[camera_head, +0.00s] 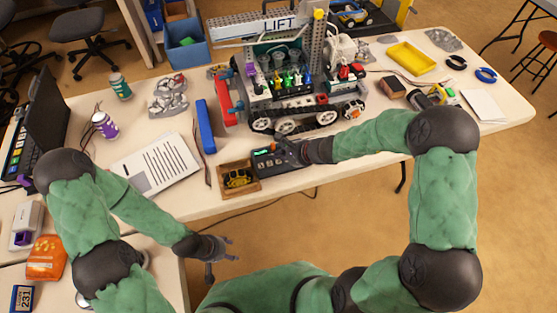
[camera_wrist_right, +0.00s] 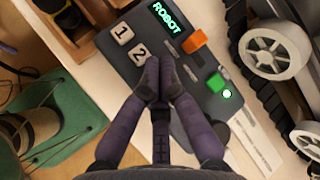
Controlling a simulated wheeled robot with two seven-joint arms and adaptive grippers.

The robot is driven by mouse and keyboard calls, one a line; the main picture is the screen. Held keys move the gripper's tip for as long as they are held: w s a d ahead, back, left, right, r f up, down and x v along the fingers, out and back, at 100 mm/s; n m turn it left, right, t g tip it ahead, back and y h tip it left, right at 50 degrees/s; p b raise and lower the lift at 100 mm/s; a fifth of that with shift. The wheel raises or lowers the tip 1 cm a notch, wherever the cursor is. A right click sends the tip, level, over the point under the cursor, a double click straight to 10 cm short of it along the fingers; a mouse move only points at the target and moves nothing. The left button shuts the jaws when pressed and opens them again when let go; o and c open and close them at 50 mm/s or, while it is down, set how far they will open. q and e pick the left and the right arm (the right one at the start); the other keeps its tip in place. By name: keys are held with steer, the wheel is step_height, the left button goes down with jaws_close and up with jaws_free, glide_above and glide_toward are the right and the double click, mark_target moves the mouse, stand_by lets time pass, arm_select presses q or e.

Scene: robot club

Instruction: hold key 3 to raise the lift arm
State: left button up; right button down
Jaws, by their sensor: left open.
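The dark control box (camera_head: 265,160) lies near the table's front edge. In the right wrist view, the box (camera_wrist_right: 118,72) shows keys 1 (camera_wrist_right: 122,33) and 2 (camera_wrist_right: 138,54), a lit "ROBOT" display (camera_wrist_right: 166,27), an orange switch (camera_wrist_right: 194,42) and a lit green button (camera_wrist_right: 222,90). Key 3 is hidden under my right gripper (camera_wrist_right: 160,78), whose fingers are together over the box beyond key 2. I cannot tell whether they touch it. The lift arm (camera_head: 262,26), marked LIFT, is roughly level on the tracked robot (camera_head: 285,85). My left gripper (camera_head: 218,258) is open and empty, off the table's front edge.
A wooden tray (camera_head: 224,190) with a yellow and black item adjoins the box's left side. A printed sheet (camera_head: 145,165) and a blue bar (camera_head: 205,127) lie further left. The robot's tracks stand close behind the box. A yellow tray (camera_head: 410,58) is at the right.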

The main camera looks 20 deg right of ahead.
mark_target(280, 162)
steer(key=shift+f, duration=0.15)
steer(key=shift+f+b, duration=0.3)
steer(key=shift+b, duration=0.3)
steer(key=shift+f+b, duration=0.4)
steer(key=shift+b, duration=0.05)
stand_by(3.1)
steer(key=shift+r, duration=0.1)
steer(key=shift+r+p, duration=0.55)
steer(key=shift+r, duration=0.2)
steer(key=shift+r, duration=0.1)
steer(key=shift+r+p, duration=2)
steer(key=shift+r, duration=0.5)
steer(key=shift+f, duration=0.1)
